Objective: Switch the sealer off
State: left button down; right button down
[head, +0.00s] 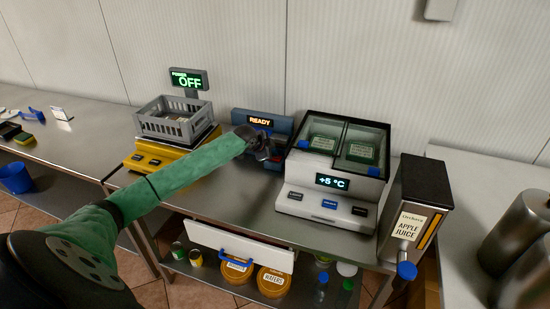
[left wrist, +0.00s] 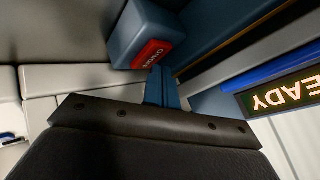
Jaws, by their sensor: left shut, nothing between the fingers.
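The sealer (head: 281,124) is a blue machine at the back of the steel table, and its display (head: 260,120) reads READY in orange. Part of that display shows upside down in the left wrist view (left wrist: 282,93). A red ON/OFF switch (left wrist: 152,54) sits on a blue-grey block of the sealer in the left wrist view. My left gripper (head: 268,155) is shut and empty in front of the sealer. Its closed fingertips (left wrist: 158,76) are close by the red switch; I cannot tell whether they touch it. The arm and hand hide part of the sealer's front. My right gripper is not in view.
A yellow scale (head: 155,158) carries a grey crate (head: 144,119), with a POWER OFF display (head: 188,79) behind. A cooler (head: 318,202) showing +5 °C stands close right of the sealer. A juice dispenser (head: 405,195) stands farther right. An open drawer (head: 218,239) juts out below.

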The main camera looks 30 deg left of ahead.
pick_arm(q)
jog(key=shift+f, duration=0.35)
dwell(0.3)
jog(key=shift+r+p, duration=0.5)
jog(key=shift+r, duration=0.05)
jog(key=shift+r, duration=0.2)
jog(key=shift+r+p, duration=2.1)
jog(key=shift+r, duration=0.7)
